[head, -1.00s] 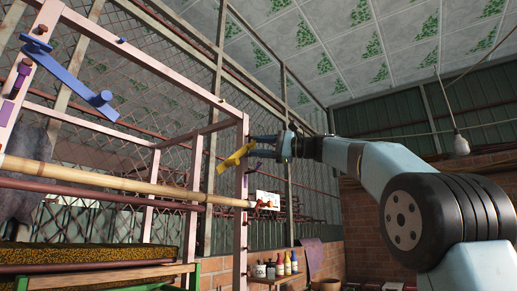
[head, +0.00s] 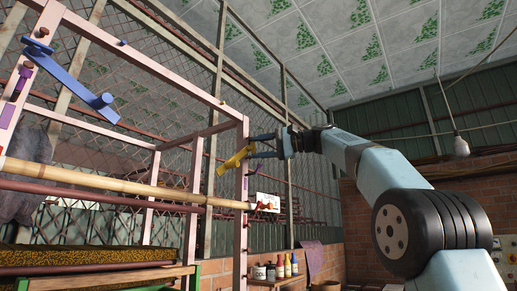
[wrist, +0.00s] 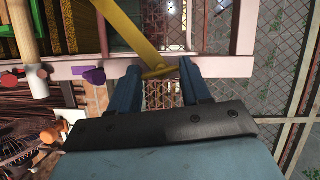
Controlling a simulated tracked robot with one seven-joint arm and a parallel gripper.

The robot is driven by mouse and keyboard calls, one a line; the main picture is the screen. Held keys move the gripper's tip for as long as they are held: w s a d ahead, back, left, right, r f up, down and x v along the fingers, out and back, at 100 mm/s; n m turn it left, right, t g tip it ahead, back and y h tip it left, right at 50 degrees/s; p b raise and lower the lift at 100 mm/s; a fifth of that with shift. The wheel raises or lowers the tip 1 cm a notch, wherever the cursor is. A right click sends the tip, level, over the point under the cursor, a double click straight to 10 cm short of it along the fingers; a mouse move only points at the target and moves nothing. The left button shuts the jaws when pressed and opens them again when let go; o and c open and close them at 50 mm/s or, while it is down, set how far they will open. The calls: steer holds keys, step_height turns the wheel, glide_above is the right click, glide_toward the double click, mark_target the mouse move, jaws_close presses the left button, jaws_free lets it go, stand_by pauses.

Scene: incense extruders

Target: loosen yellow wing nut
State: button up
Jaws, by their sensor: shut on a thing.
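The yellow wing nut (head: 235,158) sits on the near right upright of the pink frame (head: 241,200), with its long yellow arm slanting down to the left. My gripper (head: 264,146) reaches it from the right. In the wrist view, the two blue fingers of my gripper (wrist: 159,80) stand on either side of the wing nut's flat end (wrist: 158,71). They are shut on it. The long yellow arm (wrist: 137,30) runs up and left from there. The wing nut's seat on the post is hidden.
A blue lever (head: 75,80) is on the left upright. A bamboo pole (head: 120,188) crosses the frame below my gripper, with a red knob (head: 268,206) near its end. A purple part (wrist: 94,75) lies left of the fingers. Bottles (head: 287,266) stand on a shelf beyond.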

steer(key=shift+w+f, duration=0.2)
steer(key=shift+f, duration=0.1)
steer(key=o, duration=0.7)
steer(key=shift+d, duration=0.1)
steer(key=o, duration=0.3)
steer(key=shift+r, duration=0.15)
steer(key=shift+o, duration=0.2)
steer(key=v, duration=1.3)
steer(key=shift+d, duration=0.35)
